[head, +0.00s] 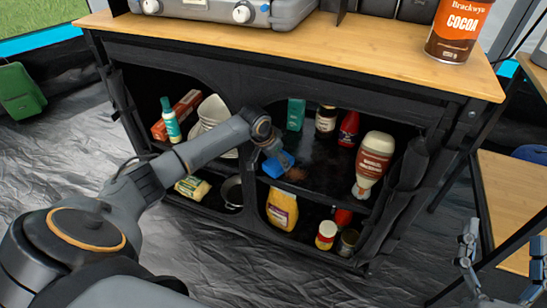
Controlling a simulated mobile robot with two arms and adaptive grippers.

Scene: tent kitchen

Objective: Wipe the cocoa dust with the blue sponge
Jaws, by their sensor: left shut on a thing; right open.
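The blue sponge (274,168) is on the upper shelf of the black cabinet, at the left of its right-hand compartment. My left arm reaches in from the left, and my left gripper (283,157) is shut on the sponge, partly hiding it. The brown cocoa dust (297,174) lies on the dark shelf just right of the sponge. I cannot tell whether the sponge touches it. My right gripper (505,245) is open and empty at the lower right, outside the cabinet, with its fingers wide apart.
A green box (295,114), a dark jar (325,121), a red bottle (349,129) and a sauce bottle (373,160) stand around the shelf space. A yellow bag (282,209) is below. The cocoa tin (458,31) stands on the wooden top (300,45).

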